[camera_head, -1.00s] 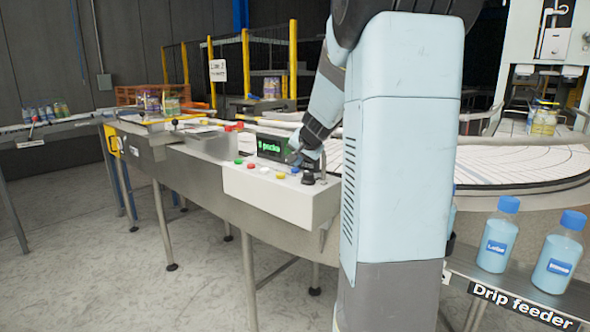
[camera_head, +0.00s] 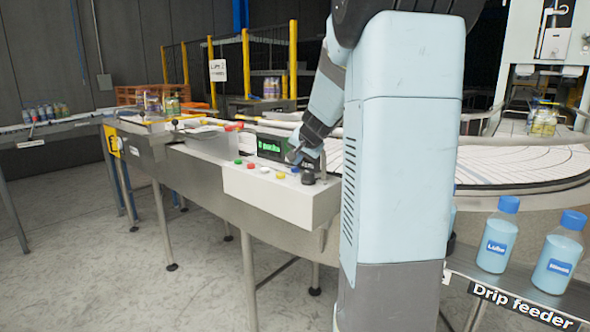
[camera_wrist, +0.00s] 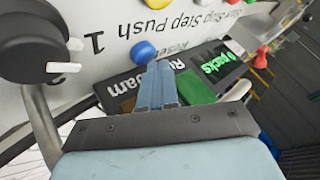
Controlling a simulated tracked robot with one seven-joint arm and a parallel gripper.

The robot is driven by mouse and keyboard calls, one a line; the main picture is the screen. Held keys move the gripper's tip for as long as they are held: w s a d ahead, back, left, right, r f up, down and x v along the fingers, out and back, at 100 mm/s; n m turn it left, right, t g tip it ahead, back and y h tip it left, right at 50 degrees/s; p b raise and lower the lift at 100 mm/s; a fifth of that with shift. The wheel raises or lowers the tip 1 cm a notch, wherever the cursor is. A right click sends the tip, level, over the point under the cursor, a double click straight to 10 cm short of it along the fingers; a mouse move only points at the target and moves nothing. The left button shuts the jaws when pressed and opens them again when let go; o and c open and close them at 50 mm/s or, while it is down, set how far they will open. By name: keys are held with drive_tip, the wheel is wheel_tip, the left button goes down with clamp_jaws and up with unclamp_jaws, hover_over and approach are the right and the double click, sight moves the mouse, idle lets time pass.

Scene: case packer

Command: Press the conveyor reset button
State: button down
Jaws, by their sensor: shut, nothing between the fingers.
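The white control panel (camera_head: 262,189) carries a row of buttons: green (camera_head: 238,161), red (camera_head: 250,165), white (camera_head: 265,170), yellow (camera_head: 281,175) and blue (camera_head: 295,169). My gripper (camera_head: 296,158) is shut and empty, close above the blue end of the row. In the wrist view my shut fingers (camera_wrist: 158,68) point toward the blue button (camera_wrist: 143,51), their tips just short of it in the picture. Contact cannot be told.
A black knob (camera_head: 308,177) stands right of the blue button, large in the wrist view (camera_wrist: 40,42). A lit green display (camera_head: 270,146) stands behind the buttons. Bottles (camera_head: 497,236) stand on the drip feeder at right. A curved conveyor (camera_head: 520,170) lies behind my arm.

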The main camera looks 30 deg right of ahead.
sight(297, 168)
drive_tip(key=shift+r, duration=0.5)
drive_tip(key=shift+r, duration=2.5)
idle(0.6)
